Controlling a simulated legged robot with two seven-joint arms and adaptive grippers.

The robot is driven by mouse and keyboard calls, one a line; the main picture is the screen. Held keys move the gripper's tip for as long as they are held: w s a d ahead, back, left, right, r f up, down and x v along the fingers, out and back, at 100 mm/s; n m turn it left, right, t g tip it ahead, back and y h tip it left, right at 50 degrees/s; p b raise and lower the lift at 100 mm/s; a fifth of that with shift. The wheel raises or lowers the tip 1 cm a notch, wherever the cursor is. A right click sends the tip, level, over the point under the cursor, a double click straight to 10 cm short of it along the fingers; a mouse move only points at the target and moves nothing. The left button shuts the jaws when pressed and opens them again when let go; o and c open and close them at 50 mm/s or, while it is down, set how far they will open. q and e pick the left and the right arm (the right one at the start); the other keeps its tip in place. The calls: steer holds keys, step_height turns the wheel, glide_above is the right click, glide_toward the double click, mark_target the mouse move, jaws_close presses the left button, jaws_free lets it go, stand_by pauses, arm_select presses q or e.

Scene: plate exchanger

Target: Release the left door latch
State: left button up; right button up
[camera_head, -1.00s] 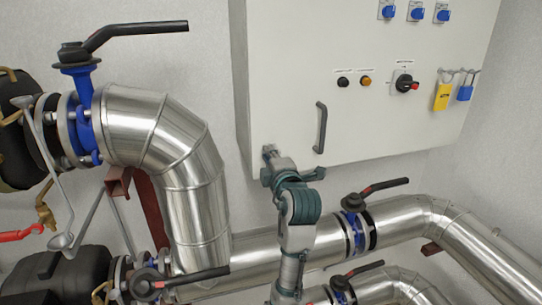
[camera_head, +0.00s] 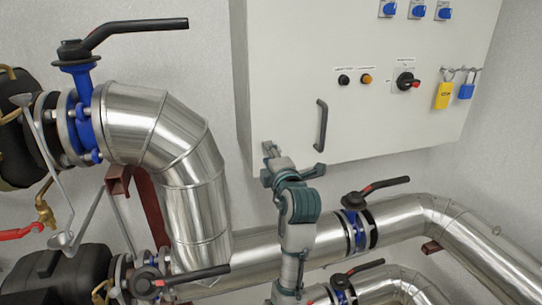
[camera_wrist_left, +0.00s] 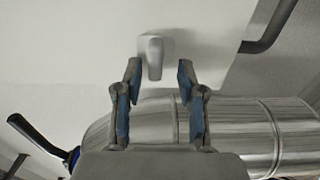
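The white cabinet door (camera_head: 285,75) carries a black bar handle (camera_head: 321,125) near its lower left. My left gripper (camera_head: 269,150) is at the door's lower left corner, left of and below that handle. In the left wrist view, a small pale grey latch (camera_wrist_left: 152,55) sticks out from the white panel. The fingers of my left gripper (camera_wrist_left: 158,75) are open, and the latch's free end shows between their tips. The fingers appear clear of it; the depth gap is hard to judge. My right gripper is not in view.
A large silver pipe bend (camera_head: 165,130) stands left of my arm. A lower silver pipe (camera_head: 400,218) runs behind it, with a black-handled valve (camera_head: 355,205) to the right. Yellow (camera_head: 443,96) and blue (camera_head: 466,91) padlocks hang on the cabinet's right.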

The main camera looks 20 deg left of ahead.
arm_select(q)
steer(key=v, duration=1.2)
steer(key=shift+w, duration=0.1)
